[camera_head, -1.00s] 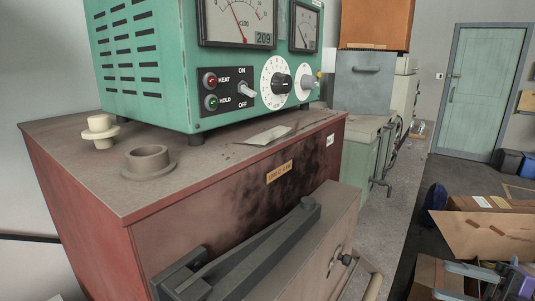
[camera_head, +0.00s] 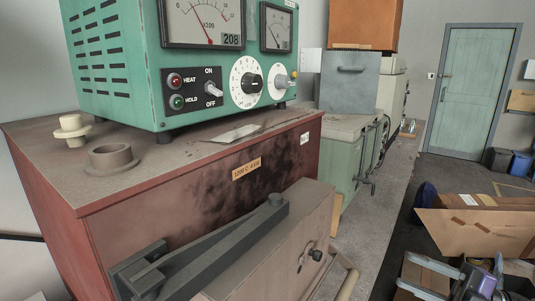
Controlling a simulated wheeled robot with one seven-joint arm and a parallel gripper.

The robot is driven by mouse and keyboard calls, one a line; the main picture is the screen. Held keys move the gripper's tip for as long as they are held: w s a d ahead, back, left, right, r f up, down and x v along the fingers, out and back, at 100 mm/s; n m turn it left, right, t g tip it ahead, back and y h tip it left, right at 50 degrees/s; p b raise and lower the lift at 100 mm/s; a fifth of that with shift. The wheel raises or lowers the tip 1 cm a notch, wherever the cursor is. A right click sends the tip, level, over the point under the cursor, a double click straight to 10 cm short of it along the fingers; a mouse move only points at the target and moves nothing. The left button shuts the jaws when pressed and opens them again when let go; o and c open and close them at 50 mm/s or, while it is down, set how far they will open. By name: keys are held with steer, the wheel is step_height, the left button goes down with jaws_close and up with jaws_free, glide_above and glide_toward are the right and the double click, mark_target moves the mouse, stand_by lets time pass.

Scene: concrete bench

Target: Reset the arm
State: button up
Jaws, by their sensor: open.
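My gripper (camera_head: 404,272) is at the lower right of the head view. Its two grey fingers point left and stand apart, so it is open, and no held object shows between them. A purple part of my arm (camera_head: 484,284) shows behind the fingers, cut off by the bottom edge. In the picture the gripper lies over an open cardboard box (camera_head: 470,228); I cannot tell the distance between them.
A red cabinet (camera_head: 60,180) with a green control unit (camera_head: 120,60) on top fills the left. A latched door (camera_head: 275,245) juts out in front. A concrete bench (camera_head: 375,215) runs back past a grey box (camera_head: 350,80). Bins (camera_head: 520,163) stand by the green door (camera_head: 468,95).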

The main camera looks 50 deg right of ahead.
steer(key=a+f+m+g+h, duration=0.1)
steer(key=a+f+m+h, duration=0.2)
steer(key=a+f+m, duration=0.4)
steer(key=a+f+m+g+h, duration=0.1)
steer(key=a+f+m+h, duration=0.2)
steer(key=a, duration=0.7)
steer(key=s+a+m+g, duration=0.1)
steer(key=s+a+m, duration=0.1)
steer(key=a, duration=0.5)
steer(key=s+a+f+m+g, duration=0.1)
steer(key=a+m, duration=0.3)
steer(key=a, duration=0.4)
steer(key=shift+s+a+m, duration=0.3)
steer(key=shift+s, duration=0.3)
